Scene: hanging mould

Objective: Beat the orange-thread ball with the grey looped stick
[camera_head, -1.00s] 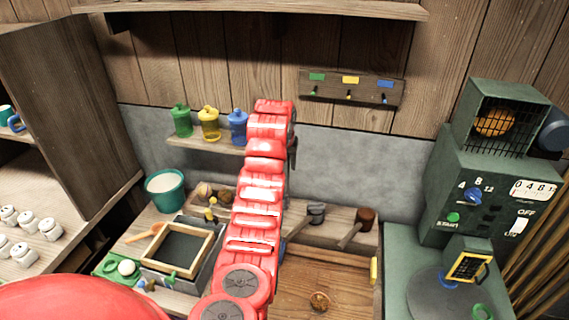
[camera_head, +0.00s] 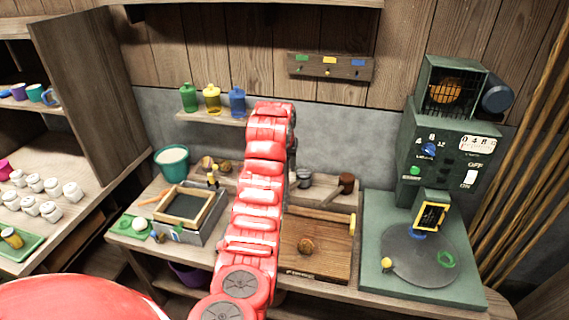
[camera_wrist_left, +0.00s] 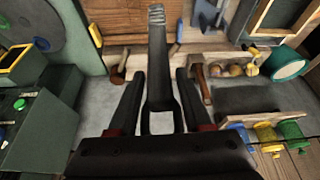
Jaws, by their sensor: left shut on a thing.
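My left gripper (camera_head: 291,152) is mostly hidden behind its red arm in the head view. In the left wrist view, the gripper (camera_wrist_left: 160,95) is shut on a dark grey stick (camera_wrist_left: 157,62). The stick has a ribbed tip and a square loop-like opening between the fingers. It is held clear of the bench. Several small brownish balls (camera_wrist_left: 230,69) sit in a wooden holder at the back of the bench, also seen in the head view (camera_head: 224,167). I cannot tell which has orange thread. My right gripper is not in view.
A framed tray (camera_head: 187,206) and white-filled bucket (camera_head: 172,161) stand left; a green machine (camera_head: 450,150) stands right.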

